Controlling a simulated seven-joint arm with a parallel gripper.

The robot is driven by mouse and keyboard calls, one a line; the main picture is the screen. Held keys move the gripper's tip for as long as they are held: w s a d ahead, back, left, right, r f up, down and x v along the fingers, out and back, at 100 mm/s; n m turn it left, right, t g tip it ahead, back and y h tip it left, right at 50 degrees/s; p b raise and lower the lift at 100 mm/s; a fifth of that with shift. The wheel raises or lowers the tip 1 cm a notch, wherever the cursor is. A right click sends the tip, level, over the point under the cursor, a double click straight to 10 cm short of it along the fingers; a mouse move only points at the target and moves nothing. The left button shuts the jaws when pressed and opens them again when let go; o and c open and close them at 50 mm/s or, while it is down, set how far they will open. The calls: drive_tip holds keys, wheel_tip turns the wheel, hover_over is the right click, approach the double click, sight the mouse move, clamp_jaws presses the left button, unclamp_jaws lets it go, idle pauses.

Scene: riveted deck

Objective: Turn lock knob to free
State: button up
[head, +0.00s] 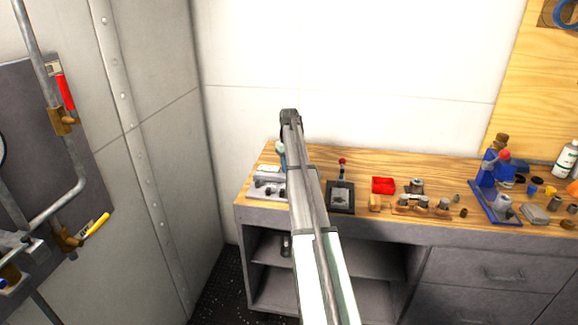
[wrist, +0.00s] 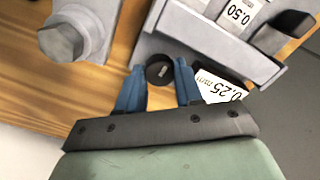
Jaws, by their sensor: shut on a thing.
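The round black lock knob (wrist: 160,76) sits in the wrist view on a grey metal fixture (wrist: 146,48). White labels beside it read "0.50" (wrist: 239,13) and "0.25 mm" (wrist: 219,86). My gripper (wrist: 159,66) has its two blue fingers on either side of the knob and is shut on it. The small mark on the knob's face is too blurred to read. In the head view the grey fixture (head: 268,184) stands at the left end of the bench, partly covered by my arm. The knob and fingertips cannot be made out there.
A grey part with a hexagonal head (wrist: 62,42) stands left of the fixture. On the wooden bench (head: 330,158) are a black-based device with a red knob (head: 341,197), a red tray (head: 383,185) and a blue press (head: 490,187). A wall panel with pipes (head: 60,150) is far left.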

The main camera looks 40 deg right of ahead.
drive_tip(key=shift+n, duration=0.4)
drive_tip(key=o, duration=0.8)
drive_tip(key=shift+c, duration=0.2)
drive_tip(key=shift+r, duration=0.15)
wheel_tip(320, 180, up, 14)
drive_tip(key=shift+f, duration=0.2)
idle(0.3)
